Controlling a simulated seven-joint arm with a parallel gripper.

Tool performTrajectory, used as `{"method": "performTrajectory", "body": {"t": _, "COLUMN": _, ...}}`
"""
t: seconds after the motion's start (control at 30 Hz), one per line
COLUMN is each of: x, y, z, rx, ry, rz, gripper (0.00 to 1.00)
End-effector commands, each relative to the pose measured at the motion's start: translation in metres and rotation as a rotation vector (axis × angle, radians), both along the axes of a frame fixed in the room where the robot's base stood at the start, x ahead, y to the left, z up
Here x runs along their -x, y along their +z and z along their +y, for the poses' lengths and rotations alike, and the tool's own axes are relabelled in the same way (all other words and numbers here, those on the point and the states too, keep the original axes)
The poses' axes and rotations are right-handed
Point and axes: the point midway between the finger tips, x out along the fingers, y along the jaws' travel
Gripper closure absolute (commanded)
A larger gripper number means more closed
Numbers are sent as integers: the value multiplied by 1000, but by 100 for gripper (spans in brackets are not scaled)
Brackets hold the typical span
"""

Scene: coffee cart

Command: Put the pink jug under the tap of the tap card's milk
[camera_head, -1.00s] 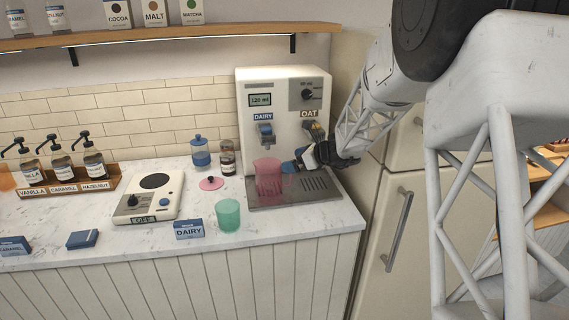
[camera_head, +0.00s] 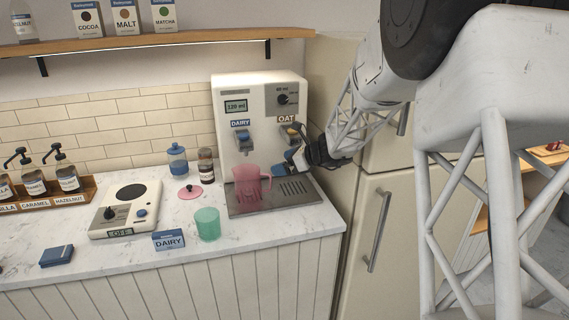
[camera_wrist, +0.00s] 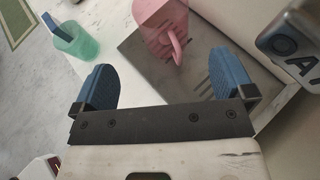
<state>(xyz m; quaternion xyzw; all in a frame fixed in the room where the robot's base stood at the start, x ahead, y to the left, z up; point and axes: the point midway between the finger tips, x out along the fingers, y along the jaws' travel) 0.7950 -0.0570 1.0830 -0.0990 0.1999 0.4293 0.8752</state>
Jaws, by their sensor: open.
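The translucent pink jug (camera_head: 247,187) stands upright on the drip tray (camera_head: 285,197) of the milk machine, below the dairy tap (camera_head: 241,140). The tap card (camera_head: 169,240) on the counter reads DAIRY. My gripper (camera_head: 287,165) is to the right of the jug, in front of the oat tap (camera_head: 290,134). In the wrist view, my gripper (camera_wrist: 165,80) has its blue fingers wide apart with nothing between them. The jug (camera_wrist: 160,22) lies beyond the fingertips there, its handle pointing toward the gap, apart from both fingers.
A green cup (camera_head: 207,225) stands on the counter left of the tray. A fridge (camera_head: 400,220) is to the right.

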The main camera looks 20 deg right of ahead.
Motion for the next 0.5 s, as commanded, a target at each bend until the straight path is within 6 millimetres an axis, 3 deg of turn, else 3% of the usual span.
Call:
{"method": "performTrajectory", "body": {"t": 0.27, "x": 7, "y": 4, "z": 5, "rx": 26, "ry": 25, "rz": -12, "gripper": 0}}
{"method": "performTrajectory", "body": {"t": 0.5, "x": 48, "y": 23, "z": 28, "rx": 164, "ry": 160, "rz": -73, "gripper": 0}}
